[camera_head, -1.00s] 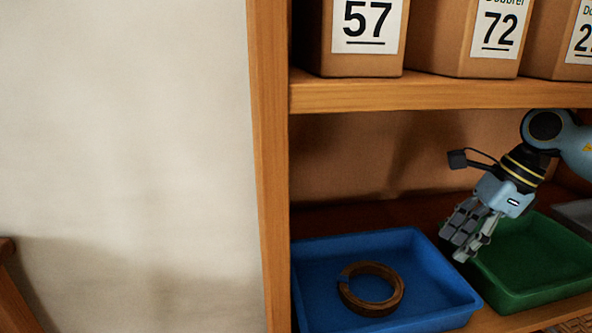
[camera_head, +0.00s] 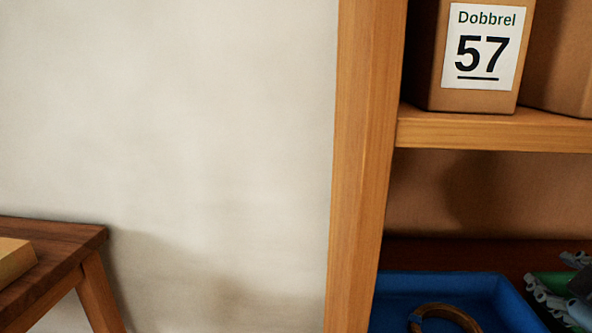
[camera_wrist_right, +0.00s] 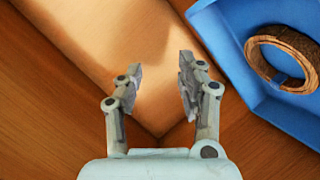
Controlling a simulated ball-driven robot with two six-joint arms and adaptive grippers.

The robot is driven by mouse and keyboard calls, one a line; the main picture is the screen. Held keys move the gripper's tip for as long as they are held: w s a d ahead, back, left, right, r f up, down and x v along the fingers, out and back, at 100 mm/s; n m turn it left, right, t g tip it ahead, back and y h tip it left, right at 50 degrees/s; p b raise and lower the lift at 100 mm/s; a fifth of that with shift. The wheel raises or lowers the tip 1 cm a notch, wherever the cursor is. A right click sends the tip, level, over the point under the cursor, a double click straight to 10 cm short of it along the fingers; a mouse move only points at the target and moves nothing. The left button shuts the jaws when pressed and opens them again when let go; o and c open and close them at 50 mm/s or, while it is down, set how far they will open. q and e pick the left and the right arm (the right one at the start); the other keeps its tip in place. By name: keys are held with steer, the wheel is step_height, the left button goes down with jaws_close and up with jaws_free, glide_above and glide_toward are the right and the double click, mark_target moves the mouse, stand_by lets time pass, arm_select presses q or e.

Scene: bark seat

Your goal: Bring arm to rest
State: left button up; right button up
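The ring also shows at the bottom of the head view (camera_head: 447,313), cut off by the frame edge. My left gripper is not in view.
A wooden shelf (camera_head: 500,132) runs above the tray, with a box labelled 57 (camera_head: 432,85) on it. An upright post (camera_head: 358,180) bounds the shelf on the left. A dark wooden stool (camera_head: 75,250) stands at the lower left. A green tray (camera_head: 553,281) shows at the right edge.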

steer(key=s+a+f+m+g+y, duration=0.25)
steer(key=s+a+f+g, duration=0.2)
steer(key=s, duration=0.45)
steer(key=s+a+f+m+g+y, duration=0.2)
steer(key=s+a+f+m+g, duration=0.15)
steer(key=s+f+g, duration=0.35)
steer(key=s+d+f+b, duration=0.1)
steer(key=s+f+b, duration=0.15)
steer(key=f, duration=1.45)
steer(key=s+d+f+b, duration=0.1)
steer(key=s+f+b, duration=0.15)
steer(key=f, duration=1.35)
steer(key=s+d+f+b, duration=0.1)
steer(key=s+f+b, duration=0.2)
steer(key=s+f, duration=1.3)
steer(key=shift+s+f, duration=0.25)
steer(key=shift+s, duration=0.05)
steer(key=shift+g, duration=0.25)
